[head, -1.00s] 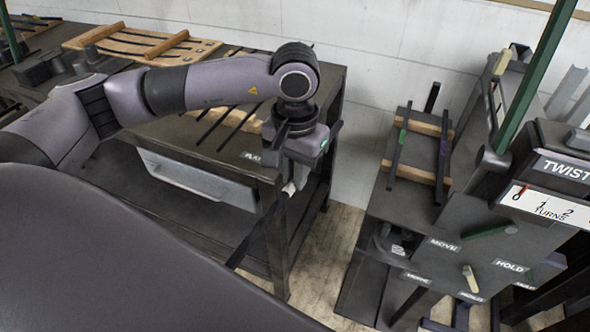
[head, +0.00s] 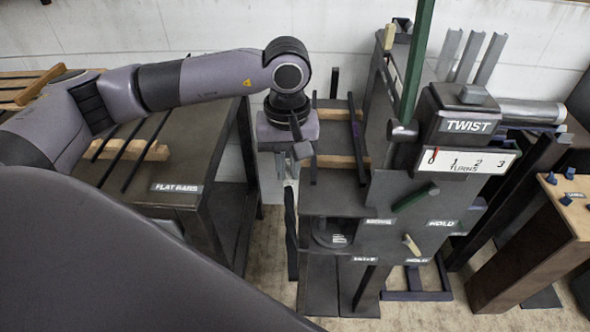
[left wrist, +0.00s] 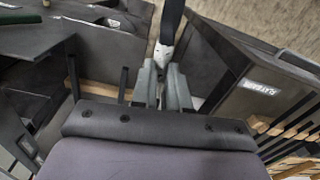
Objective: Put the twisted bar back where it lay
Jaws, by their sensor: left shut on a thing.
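My left gripper (head: 290,178) is shut on a dark bar (head: 291,235), which hangs almost upright below the jaws between the flat-bars table and the twist machine. In the left wrist view the jaws (left wrist: 163,88) grip near a pale patch, and the dark bar (left wrist: 172,22) runs away from them to the top edge. The twist is hard to make out at this size. Behind the gripper, a rack with wooden strips (head: 340,161) carries dark bars (head: 357,140). My right gripper is not in view.
The twist machine (head: 465,110) stands right of the gripper, its red pointer near 0. The flat-bars table (head: 200,150) stands left, with dark bars on wooden strips. Bare floor (head: 262,240) shows in the gap between. A wooden-topped stand (head: 560,205) is at far right.

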